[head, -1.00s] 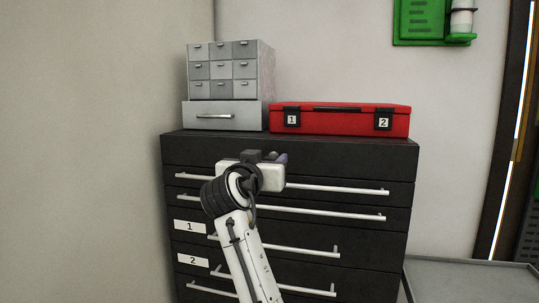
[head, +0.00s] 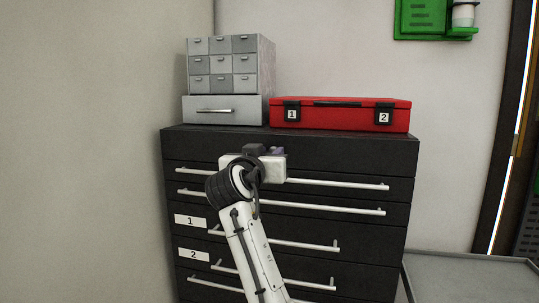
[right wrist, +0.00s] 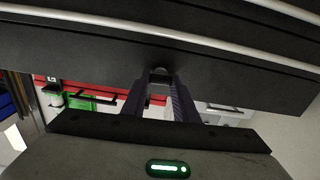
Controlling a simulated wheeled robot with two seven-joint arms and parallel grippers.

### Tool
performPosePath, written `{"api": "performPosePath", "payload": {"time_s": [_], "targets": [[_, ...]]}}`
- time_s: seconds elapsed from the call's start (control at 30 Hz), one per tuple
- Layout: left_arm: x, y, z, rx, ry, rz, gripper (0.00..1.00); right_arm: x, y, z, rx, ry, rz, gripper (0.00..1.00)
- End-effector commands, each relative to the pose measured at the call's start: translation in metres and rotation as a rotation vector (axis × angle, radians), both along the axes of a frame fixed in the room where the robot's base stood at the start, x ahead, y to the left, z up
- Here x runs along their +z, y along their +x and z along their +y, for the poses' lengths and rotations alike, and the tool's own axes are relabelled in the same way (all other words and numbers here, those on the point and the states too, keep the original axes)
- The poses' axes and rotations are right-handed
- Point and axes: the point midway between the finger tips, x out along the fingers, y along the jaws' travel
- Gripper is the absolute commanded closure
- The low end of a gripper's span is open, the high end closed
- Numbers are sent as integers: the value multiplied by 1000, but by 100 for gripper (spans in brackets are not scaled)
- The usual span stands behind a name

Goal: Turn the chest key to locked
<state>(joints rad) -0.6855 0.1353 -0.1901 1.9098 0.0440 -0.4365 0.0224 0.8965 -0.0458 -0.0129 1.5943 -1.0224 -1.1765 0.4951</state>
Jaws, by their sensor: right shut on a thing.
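The black chest (head: 340,150) stands against the wall, with long silver drawer handles; its front also fills the upper part of the right wrist view (right wrist: 90,45). My right gripper (head: 278,151) is at the chest's top front panel, and its arm hides part of the drawers below. In the right wrist view, my right gripper (right wrist: 160,85) is shut on a small grey key (right wrist: 159,71) at the chest front. Only a little of the key shows between the fingertips, so its turn angle cannot be told. The key is hidden in the head view. My left gripper is not in view.
A red case (head: 340,117) and a grey cabinet of small drawers (head: 224,68) stand on top of the chest. A green wall holder (head: 425,22) hangs at upper right. A low grey surface (head: 470,280) lies right of the chest. A wall is close on the left.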

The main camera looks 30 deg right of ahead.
Motion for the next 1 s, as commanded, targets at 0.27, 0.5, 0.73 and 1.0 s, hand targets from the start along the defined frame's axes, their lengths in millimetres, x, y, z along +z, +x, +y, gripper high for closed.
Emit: {"api": "performPosePath", "payload": {"time_s": [0.27, 0.5, 0.73, 1.0], "targets": [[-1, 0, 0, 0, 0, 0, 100, 0, 1, 1, 0, -107, 124, 96], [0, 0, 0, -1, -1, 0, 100, 1, 1, 1, -1, -252, 293, 96], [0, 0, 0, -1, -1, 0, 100, 0, 2, 1, -2, -394, 459, 96], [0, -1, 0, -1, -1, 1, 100, 0, 2, 2, -1, -561, 653, 96]]}}
